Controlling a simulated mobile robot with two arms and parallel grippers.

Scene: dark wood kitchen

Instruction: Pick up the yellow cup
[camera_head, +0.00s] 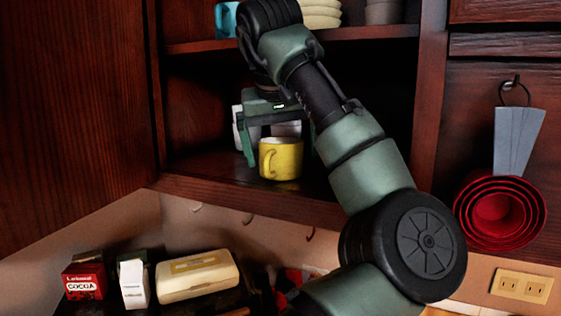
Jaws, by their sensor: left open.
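The yellow cup (281,160) stands upright on the lower shelf (215,165) of the open cupboard, near its front edge. Its handle faces front left. My left gripper (274,138) is open and empty at the cup, reaching down from above. One green finger shows just left of the cup; the other is mostly hidden by my arm. I cannot tell whether either finger touches the cup. My right gripper is not in view.
White cups (286,129) stand behind the yellow cup. A blue cup (226,19) and stacked bowls (320,14) are on the upper shelf. The open cupboard door (75,110) is at left. Boxes (84,277) stand below; red measuring cups (499,212) hang at right.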

